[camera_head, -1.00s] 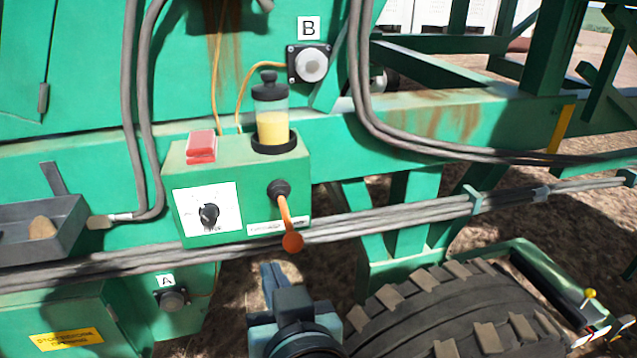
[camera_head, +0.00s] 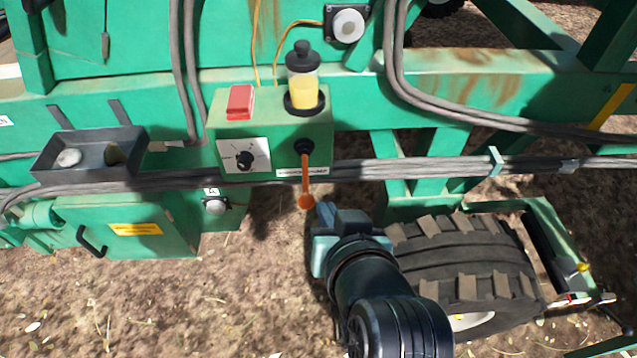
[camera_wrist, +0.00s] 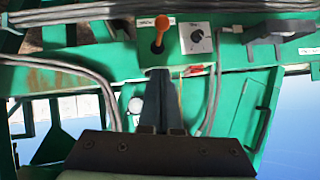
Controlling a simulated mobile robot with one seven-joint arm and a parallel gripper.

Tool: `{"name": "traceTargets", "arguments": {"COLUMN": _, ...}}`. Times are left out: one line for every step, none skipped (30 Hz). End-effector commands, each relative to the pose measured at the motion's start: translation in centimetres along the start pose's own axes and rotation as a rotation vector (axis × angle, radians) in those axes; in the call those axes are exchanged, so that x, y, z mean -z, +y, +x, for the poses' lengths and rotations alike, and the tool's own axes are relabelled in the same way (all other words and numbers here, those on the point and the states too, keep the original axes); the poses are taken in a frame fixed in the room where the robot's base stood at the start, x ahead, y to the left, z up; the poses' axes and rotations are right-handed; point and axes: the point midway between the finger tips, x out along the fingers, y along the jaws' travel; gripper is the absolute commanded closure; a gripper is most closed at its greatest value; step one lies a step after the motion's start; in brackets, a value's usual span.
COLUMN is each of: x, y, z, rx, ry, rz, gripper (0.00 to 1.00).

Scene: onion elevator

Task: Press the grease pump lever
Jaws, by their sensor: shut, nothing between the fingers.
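The grease pump lever (camera_head: 305,182) is an orange rod with a round knob, hanging down from a dark pivot on the front of the green pump box (camera_head: 322,132). A clear reservoir (camera_head: 304,90) with yellow grease and a black cap stands on the box. My gripper (camera_head: 324,212) is shut and empty, just right of and slightly below the knob in the head view. Contact cannot be told there. In the wrist view, the lever (camera_wrist: 158,33) shows beyond the tips of my shut gripper (camera_wrist: 157,74), with its knob at the top.
A red switch (camera_head: 240,102) and a black dial (camera_head: 244,158) are on the box. Grey hoses (camera_head: 420,166) run behind the lever. A large tyre (camera_head: 465,262) stands to the right of my gripper. A dark tray (camera_head: 88,153) is at left. Open ground lies lower left.

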Motion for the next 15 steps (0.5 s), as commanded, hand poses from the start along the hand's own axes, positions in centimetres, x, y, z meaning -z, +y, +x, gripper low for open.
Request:
{"name": "traceTargets", "arguments": {"x": 0.02, "y": 0.00, "z": -0.06, "rx": 0.000, "ry": -0.002, "rz": 0.001, "gripper": 1.00}}
{"name": "traceTargets", "arguments": {"x": -0.01, "y": 0.01, "z": -0.04, "rx": 0.000, "ry": -0.003, "rz": 0.001, "gripper": 1.00}}
{"name": "traceTargets", "arguments": {"x": -0.04, "y": 0.01, "z": -0.02, "rx": 0.000, "ry": -0.003, "rz": 0.001, "gripper": 1.00}}
{"name": "traceTargets", "arguments": {"x": -0.06, "y": 0.02, "z": -0.01, "rx": 0.000, "ry": -0.003, "rz": 0.001, "gripper": 1.00}}
{"name": "traceTargets", "arguments": {"x": -0.07, "y": 0.02, "z": 0.00, "rx": 0.000, "ry": -0.002, "rz": 0.001, "gripper": 1.00}}
{"name": "traceTargets", "arguments": {"x": -0.07, "y": 0.02, "z": 0.00, "rx": 0.000, "ry": -0.002, "rz": 0.001, "gripper": 1.00}}
{"name": "traceTargets", "arguments": {"x": -0.06, "y": 0.02, "z": 0.00, "rx": 0.000, "ry": -0.002, "rz": 0.001, "gripper": 1.00}}
{"name": "traceTargets", "arguments": {"x": -0.06, "y": 0.02, "z": 0.00, "rx": 0.000, "ry": -0.002, "rz": 0.001, "gripper": 1.00}}
{"name": "traceTargets", "arguments": {"x": -0.05, "y": 0.02, "z": 0.00, "rx": 0.000, "ry": -0.002, "rz": 0.000, "gripper": 1.00}}
{"name": "traceTargets", "arguments": {"x": -0.05, "y": 0.01, "z": 0.02, "rx": 0.000, "ry": -0.002, "rz": 0.000, "gripper": 1.00}}
{"name": "traceTargets", "arguments": {"x": -0.04, "y": 0.01, "z": 0.06, "rx": 0.000, "ry": -0.002, "rz": 0.000, "gripper": 1.00}}
{"name": "traceTargets", "arguments": {"x": -0.02, "y": 0.00, "z": 0.19, "rx": 0.000, "ry": -0.002, "rz": 0.001, "gripper": 1.00}}
{"name": "traceTargets", "arguments": {"x": 0.00, "y": -0.01, "z": 0.33, "rx": 0.000, "ry": -0.002, "rz": 0.001, "gripper": 1.00}}
{"name": "traceTargets", "arguments": {"x": 0.03, "y": -0.02, "z": 0.52, "rx": 0.001, "ry": -0.001, "rz": 0.000, "gripper": 1.00}}
{"name": "traceTargets", "arguments": {"x": 0.04, "y": -0.04, "z": 0.87, "rx": 0.001, "ry": -0.002, "rz": 0.000, "gripper": 1.00}}
